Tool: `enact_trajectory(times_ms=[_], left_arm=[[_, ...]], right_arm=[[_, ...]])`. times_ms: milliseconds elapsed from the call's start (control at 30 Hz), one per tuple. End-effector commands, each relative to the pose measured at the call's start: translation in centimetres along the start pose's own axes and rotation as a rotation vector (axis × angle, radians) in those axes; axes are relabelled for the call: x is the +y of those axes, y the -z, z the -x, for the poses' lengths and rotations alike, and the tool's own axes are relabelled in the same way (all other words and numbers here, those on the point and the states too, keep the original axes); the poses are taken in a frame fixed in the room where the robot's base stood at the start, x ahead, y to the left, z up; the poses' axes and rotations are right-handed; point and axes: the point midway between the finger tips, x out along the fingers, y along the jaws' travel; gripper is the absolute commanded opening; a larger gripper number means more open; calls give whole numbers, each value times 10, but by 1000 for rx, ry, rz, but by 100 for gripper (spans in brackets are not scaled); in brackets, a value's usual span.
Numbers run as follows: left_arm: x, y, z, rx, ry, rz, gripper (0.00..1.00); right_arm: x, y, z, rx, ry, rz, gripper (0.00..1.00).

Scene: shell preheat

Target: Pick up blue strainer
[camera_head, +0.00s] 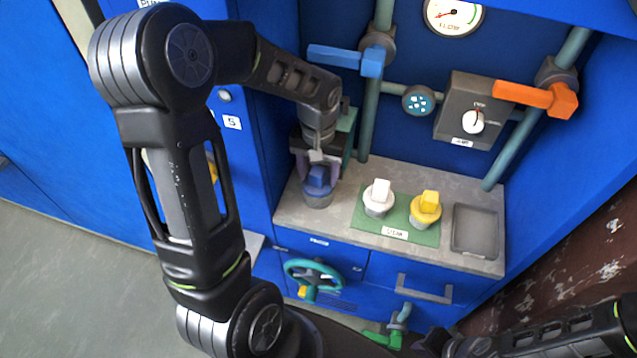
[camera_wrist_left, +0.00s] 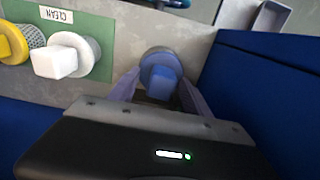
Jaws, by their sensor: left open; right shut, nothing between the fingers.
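The blue strainer (camera_head: 319,183) stands upright on the left end of the grey counter, with a blue block-shaped handle on a grey mesh base. My left gripper (camera_head: 318,165) is over it, with its fingers open on either side of the blue handle. In the left wrist view the blue strainer (camera_wrist_left: 160,78) shows between the two purple fingertips of my left gripper (camera_wrist_left: 160,90). I cannot tell whether either finger touches it. My right arm shows at the lower right of the head view, but its gripper fingers are not visible.
A white strainer (camera_head: 378,197) and a yellow strainer (camera_head: 426,207) stand on a green mat (camera_head: 399,228) to the right. A grey tray (camera_head: 475,231) lies at the counter's right end. Pipes with a blue valve handle (camera_head: 346,58) and an orange one (camera_head: 536,96) rise behind.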

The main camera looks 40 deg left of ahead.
Motion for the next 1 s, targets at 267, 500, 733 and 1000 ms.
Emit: enact_trajectory(times_ms=[267, 500, 733, 1000], left_arm=[[0, 0, 0, 0, 0, 0, 54], [0, 0, 0, 0, 0, 0, 34], [0, 0, 0, 0, 0, 0, 15], [0, 0, 0, 0, 0, 0, 0]], right_arm=[[0, 0, 0, 0, 0, 0, 0], [0, 0, 0, 0, 0, 0, 0], [0, 0, 0, 0, 0, 0, 0], [0, 0, 0, 0, 0, 0, 0]])
